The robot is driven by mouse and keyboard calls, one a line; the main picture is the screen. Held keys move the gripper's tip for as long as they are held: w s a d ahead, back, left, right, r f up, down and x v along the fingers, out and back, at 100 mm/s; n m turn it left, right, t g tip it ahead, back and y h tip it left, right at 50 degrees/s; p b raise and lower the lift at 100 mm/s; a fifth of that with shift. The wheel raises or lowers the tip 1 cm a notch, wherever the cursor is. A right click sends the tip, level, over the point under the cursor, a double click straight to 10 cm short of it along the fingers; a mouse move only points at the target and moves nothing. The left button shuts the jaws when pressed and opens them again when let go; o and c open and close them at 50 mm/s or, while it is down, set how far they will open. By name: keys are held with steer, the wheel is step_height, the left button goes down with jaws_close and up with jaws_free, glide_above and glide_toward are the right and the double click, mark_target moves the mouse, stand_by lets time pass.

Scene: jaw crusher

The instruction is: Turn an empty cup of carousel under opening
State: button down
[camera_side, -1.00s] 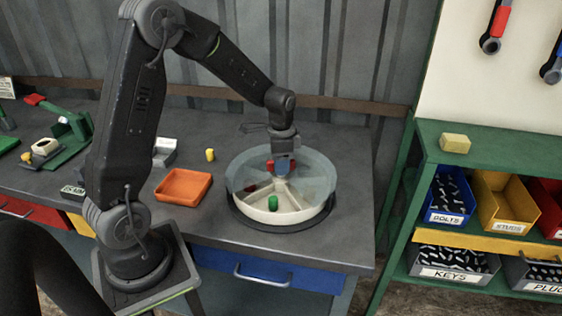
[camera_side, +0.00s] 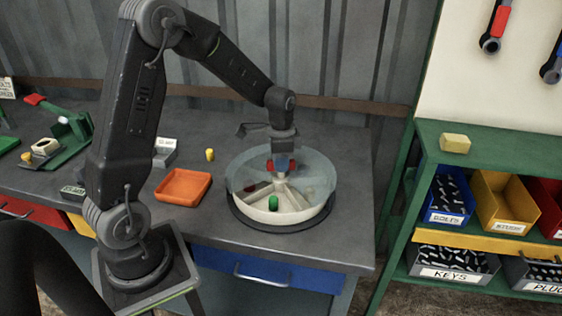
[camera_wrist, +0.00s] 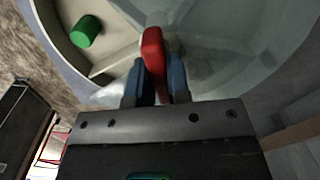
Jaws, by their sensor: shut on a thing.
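The carousel (camera_side: 257,213) is a round whitish tray with dividers under a clear bluish cover (camera_side: 315,170). A green cylinder (camera_side: 273,202) lies in its front cup; it also shows uncovered at the upper left of the wrist view (camera_wrist: 86,31). A dark red piece (camera_side: 250,187) shows dimly in a left cup through the cover. My gripper (camera_side: 281,166) is over the carousel's centre, its blue fingers shut on a red handle (camera_wrist: 153,48). In the wrist view, my gripper (camera_wrist: 156,80) has one finger on each side of the handle. The cups behind are blurred by the cover.
An orange tray (camera_side: 183,185) stands empty left of the carousel, with a small yellow cylinder (camera_side: 210,155) behind it. Grey labelled boxes and a green device (camera_side: 65,140) are further left. A green shelf (camera_side: 480,150) with bins is at the right.

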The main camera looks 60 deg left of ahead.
steer(key=shift+n, duration=14.4)
